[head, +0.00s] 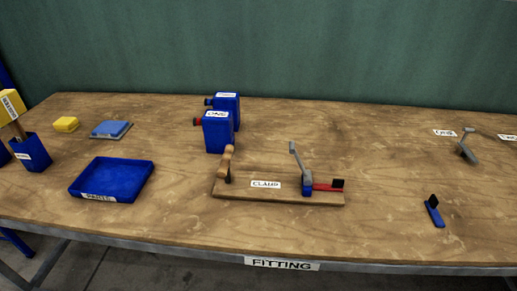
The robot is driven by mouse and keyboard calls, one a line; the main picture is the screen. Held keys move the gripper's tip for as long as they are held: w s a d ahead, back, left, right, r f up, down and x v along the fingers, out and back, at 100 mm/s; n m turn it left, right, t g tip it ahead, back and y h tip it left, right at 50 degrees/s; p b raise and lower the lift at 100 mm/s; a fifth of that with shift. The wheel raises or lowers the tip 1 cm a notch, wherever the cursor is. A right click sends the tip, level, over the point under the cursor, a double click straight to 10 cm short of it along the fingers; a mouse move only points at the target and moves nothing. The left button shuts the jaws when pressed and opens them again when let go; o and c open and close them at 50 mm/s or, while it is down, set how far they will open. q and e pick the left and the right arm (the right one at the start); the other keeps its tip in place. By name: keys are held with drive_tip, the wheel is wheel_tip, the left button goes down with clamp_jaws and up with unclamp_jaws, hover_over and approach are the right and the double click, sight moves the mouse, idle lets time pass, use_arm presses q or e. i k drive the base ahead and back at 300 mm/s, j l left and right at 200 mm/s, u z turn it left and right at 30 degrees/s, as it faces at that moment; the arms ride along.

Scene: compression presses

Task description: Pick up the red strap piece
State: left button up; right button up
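The red strap piece (323,188) lies at the right end of the wooden clamp board (232,189). It is a short flat red bar with an upright black block at its right end. Its left end meets the blue base (307,185) of a grey lever (298,162) that stands up; I cannot tell whether the strap sits under or beside it. Neither of my grippers shows in the head view.
A similar blue piece with a black end (435,213) lies to the right. A blue tray (113,178) is at the left, and two blue boxes (218,134) stand behind the board. A grey clamp-like part (467,150) is at the far right. The table between is clear.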

sight(337, 185)
drive_tip(key=l+u, duration=0.3)
drive_tip(key=l, duration=0.15)
drive_tip(key=k+l+u, duration=0.3)
drive_tip(key=l+u, duration=0.25)
drive_tip(key=l, duration=0.25)
drive_tip(key=k+l+u, duration=0.3)
drive_tip(key=i, duration=0.1)
